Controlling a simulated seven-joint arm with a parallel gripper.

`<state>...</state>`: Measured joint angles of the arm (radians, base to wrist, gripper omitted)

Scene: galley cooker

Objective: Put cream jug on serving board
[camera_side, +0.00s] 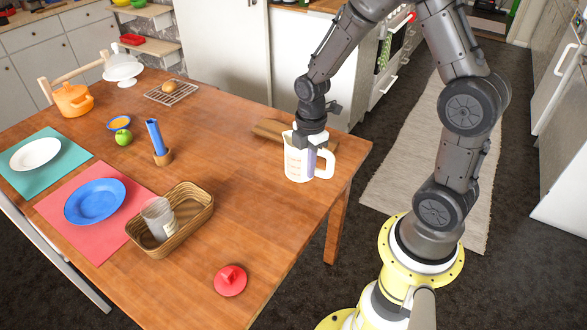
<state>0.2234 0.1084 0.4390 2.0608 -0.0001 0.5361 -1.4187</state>
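The cream jug (296,168) is a white jug with a handle on its right and a dark patch on its side. It stands upright near the table's right end. My gripper (310,146) points down at the jug's top, and its fingers overlap the rim. I cannot tell whether they are closed on the jug. A flat brown wooden board (266,131), which looks like the serving board, lies on the table just behind the jug. My gripper and the jug hide part of it.
A wicker basket (190,228) with a glass jar (158,222) and a red lid-like object (230,281) are nearer the front. A blue holder (154,138), green apple (123,137) and wire rack (171,92) stand further left. The table's middle is clear.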

